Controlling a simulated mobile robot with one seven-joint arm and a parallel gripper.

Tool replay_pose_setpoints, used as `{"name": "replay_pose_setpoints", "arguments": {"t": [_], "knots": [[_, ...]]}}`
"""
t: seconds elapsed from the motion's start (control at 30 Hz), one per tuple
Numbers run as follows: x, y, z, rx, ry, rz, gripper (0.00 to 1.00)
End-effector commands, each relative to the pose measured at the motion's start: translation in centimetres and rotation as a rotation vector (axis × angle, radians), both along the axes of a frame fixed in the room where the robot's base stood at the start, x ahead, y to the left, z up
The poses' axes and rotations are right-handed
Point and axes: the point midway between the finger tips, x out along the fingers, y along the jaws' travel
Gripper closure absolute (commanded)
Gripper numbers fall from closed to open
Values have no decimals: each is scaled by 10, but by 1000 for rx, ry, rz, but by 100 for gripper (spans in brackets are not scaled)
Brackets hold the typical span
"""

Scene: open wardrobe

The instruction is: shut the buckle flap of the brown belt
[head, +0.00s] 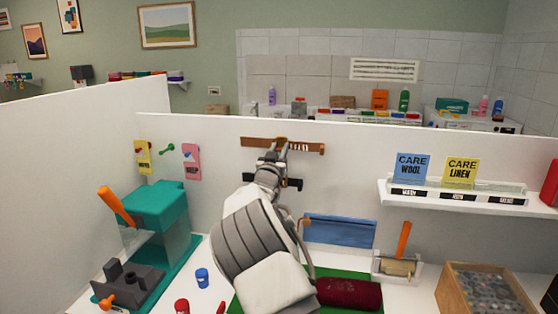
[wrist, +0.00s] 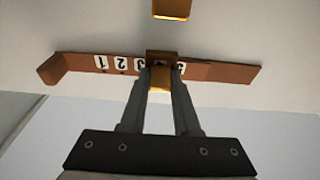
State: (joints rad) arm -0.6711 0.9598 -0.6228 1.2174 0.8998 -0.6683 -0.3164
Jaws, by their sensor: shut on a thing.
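The brown belt (wrist: 225,72) runs along the pale wall and carries white number tags. It also shows at the top of the wall in the head view (head: 312,148). My gripper (wrist: 160,78) has its two fingers closed on a brass buckle piece (wrist: 161,56) that sits across the belt and covers part of the numbers. A second brass piece (wrist: 171,9) is at the top edge of the wrist view, apart from the belt. I cannot tell which brass piece is the flap. In the head view my arm and gripper (head: 273,158) hide part of the belt.
A teal press (head: 152,205) stands left. A blue panel (head: 340,232), a dark red roll (head: 350,293) on a green mat (head: 272,277) and a wooden box (head: 480,290) lie right of or below my arm. A white shelf (head: 440,198) juts out at right.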

Motion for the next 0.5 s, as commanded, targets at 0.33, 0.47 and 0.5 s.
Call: {"name": "replay_pose_setpoints", "arguments": {"t": [0.33, 0.47, 0.5], "knots": [[2, -1, -1, -13, -73, -1, 100], [2, -1, 0, -13, -74, -1, 100], [2, -1, 0, -13, -74, -1, 100]]}}
